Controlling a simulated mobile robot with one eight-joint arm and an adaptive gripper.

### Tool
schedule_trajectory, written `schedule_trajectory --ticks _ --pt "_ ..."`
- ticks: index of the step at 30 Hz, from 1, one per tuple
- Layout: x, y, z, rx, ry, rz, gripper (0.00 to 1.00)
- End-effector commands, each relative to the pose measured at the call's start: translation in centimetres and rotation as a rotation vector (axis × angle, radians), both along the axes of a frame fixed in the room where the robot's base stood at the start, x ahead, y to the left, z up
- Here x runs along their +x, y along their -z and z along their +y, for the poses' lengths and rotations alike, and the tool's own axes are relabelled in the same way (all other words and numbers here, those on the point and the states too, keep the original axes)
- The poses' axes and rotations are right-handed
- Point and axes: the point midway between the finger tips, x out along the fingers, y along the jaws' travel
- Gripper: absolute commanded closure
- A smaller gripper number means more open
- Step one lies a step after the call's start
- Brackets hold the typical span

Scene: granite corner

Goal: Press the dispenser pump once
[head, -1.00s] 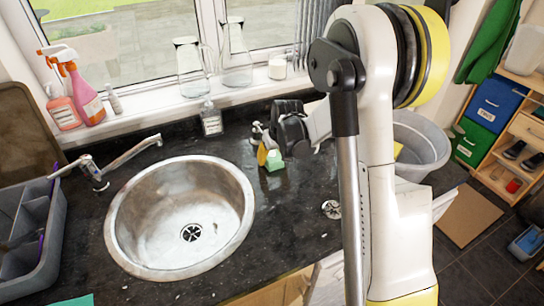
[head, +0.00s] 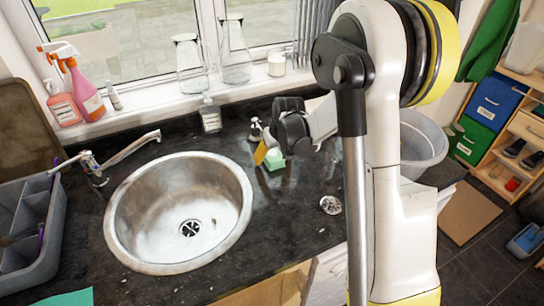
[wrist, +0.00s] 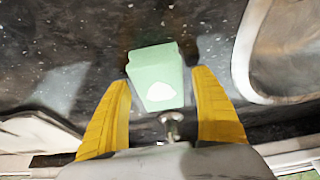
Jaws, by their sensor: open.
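A clear bottle with a white label and a pump top (head: 210,116) stands upright on the counter behind the sink. A smaller bottle with a dark top (head: 255,130) stands beside my gripper. My gripper (head: 266,154) is low over the counter, right of the sink, with its yellow fingers apart. A pale green block (head: 275,160) is by the fingertips. In the wrist view the green block (wrist: 158,75) lies beyond and between the open fingers (wrist: 163,78). A small metal knob or stem (wrist: 172,122) shows between the fingers near the palm; I cannot tell what it belongs to.
The steel sink (head: 178,212) is left of my gripper, with a tap (head: 130,148) behind it. Spray bottles (head: 85,90) and glass jugs (head: 190,65) stand on the windowsill. A metal drain plug (head: 331,205) lies on the counter. A grey tub (head: 425,145) stands to the right.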

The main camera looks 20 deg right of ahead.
Motion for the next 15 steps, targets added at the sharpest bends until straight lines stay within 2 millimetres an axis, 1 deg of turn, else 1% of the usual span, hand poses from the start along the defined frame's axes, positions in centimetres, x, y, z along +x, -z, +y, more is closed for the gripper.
schedule_trajectory --ticks 5,12,15 --pt "-1.2 -2.7 0.0 0.000 0.000 0.000 0.25" --pt "-3.2 -7.5 0.0 0.000 0.000 0.000 0.25" --pt "-3.8 -9.0 0.0 0.000 0.000 0.000 0.25"
